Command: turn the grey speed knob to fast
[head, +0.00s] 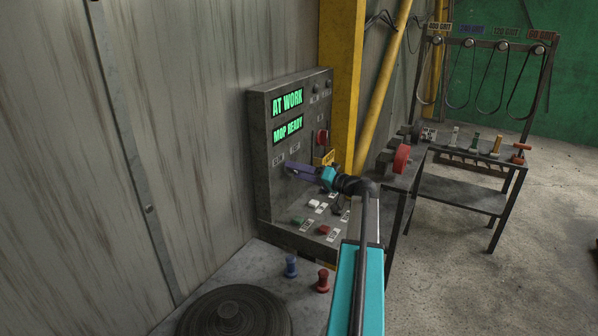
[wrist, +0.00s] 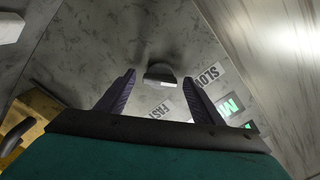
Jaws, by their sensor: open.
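The grey speed knob (wrist: 161,74) shows in the wrist view on the grey panel face, between the tips of my gripper's two purple fingers (wrist: 159,80). The fingers are open, with a visible gap on each side of the knob. A FAST label (wrist: 160,110) lies below the knob and a SLOW label (wrist: 211,74) lies to its right. Which label the knob points at, I cannot tell. In the head view my gripper (head: 292,170) is at the left part of the control panel (head: 262,190), and the knob is not distinguishable there.
The panel has green screens (head: 288,102) reading AT WORK and MOP READY, a red knob (head: 321,137), and several buttons on its lower ledge. Blue (head: 291,266) and red (head: 323,281) pegs stand near a round dark disc (head: 235,315). A workbench (head: 460,193) stands right.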

